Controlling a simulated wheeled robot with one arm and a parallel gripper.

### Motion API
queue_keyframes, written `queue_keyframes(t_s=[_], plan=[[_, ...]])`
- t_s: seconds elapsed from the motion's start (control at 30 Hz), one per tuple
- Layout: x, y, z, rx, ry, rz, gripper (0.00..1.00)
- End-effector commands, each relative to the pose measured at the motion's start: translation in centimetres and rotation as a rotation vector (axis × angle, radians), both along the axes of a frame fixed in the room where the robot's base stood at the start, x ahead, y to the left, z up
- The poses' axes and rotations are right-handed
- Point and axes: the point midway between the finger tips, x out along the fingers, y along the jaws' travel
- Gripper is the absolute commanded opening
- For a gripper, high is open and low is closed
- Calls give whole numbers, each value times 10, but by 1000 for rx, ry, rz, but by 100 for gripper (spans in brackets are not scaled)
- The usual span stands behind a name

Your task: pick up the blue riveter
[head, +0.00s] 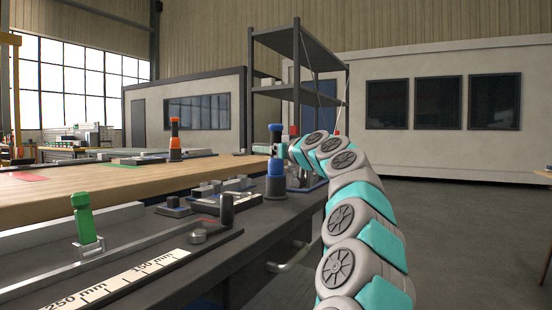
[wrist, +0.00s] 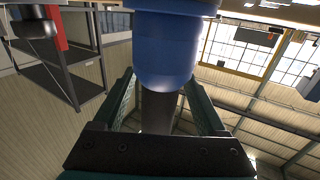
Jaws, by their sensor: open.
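My gripper (wrist: 160,88) is open, one finger on each side of the shaft. Whether either finger touches it I cannot tell. In the head view my gripper (head: 263,149) is at the riveter's upper shaft, small and partly hidden by it.
A similar orange riveter (head: 175,142) stands farther left at the back. A green-handled clamp (head: 84,219) and a ruler (head: 128,278) are at the front left. Small metal parts (head: 205,190) lie near the riveter. A dark shelf rack (head: 298,90) stands behind.

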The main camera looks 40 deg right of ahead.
Motion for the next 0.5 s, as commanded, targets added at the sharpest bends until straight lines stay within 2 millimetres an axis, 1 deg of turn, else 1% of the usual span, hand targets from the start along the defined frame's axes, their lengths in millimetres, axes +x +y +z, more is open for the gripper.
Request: queue_keyframes(t_s=[0.07,0.17,0.5], plan=[[0,0,0,0,-1,0,74],[-1,0,0,0,-1,-1,64],[-1,-1,1,0,-1,-1,26]])
